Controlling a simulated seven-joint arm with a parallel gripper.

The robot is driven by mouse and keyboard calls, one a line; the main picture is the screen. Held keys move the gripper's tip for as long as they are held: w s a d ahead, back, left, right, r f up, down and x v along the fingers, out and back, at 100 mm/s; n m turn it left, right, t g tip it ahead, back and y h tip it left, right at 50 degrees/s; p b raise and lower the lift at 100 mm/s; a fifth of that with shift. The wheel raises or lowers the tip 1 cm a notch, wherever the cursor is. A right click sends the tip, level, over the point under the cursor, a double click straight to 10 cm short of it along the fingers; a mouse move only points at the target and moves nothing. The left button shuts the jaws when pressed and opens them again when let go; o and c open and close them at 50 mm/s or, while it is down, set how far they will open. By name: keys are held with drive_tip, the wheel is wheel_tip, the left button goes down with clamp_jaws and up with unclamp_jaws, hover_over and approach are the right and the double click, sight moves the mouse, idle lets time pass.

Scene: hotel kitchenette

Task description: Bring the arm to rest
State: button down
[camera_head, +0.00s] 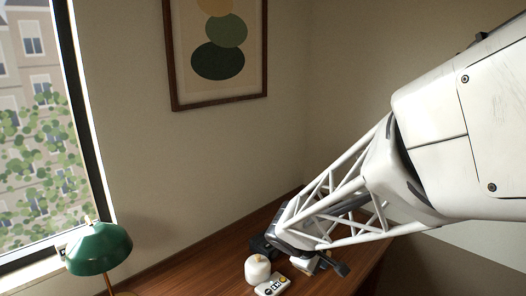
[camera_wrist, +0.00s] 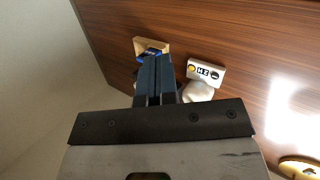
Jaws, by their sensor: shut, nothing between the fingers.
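My gripper (camera_wrist: 158,62) shows in the wrist view with its two dark fingers together and nothing between them. It is over the wooden counter (camera_wrist: 235,35). In the head view my white arm reaches down from the upper right to the counter (camera_head: 215,270). The fingers are hard to make out there among dark parts at the arm's end.
A white rounded jar (camera_head: 258,268) and a white block with a yellow spot (camera_head: 272,286) stand close to the arm's end. An open box with something blue (camera_wrist: 151,47) lies beyond the fingers. A green lamp (camera_head: 98,248) stands left, by the window.

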drive_tip(key=s+d+r+m+y, duration=0.1)
drive_tip(key=s+r+m+y, duration=0.1)
drive_tip(key=s, duration=0.5)
drive_tip(key=s+d+r+m+y, duration=0.1)
drive_tip(key=s+r+m, duration=0.3)
drive_tip(key=s, duration=0.4)
drive_tip(key=s+d+r+m+g+y, duration=0.1)
drive_tip(key=s+r+m+y, duration=0.2)
drive_tip(key=s, duration=0.5)
drive_tip(key=shift+d+r+m, duration=0.35)
drive_tip(key=shift+r+m, duration=0.15)
drive_tip(key=shift+r, duration=0.45)
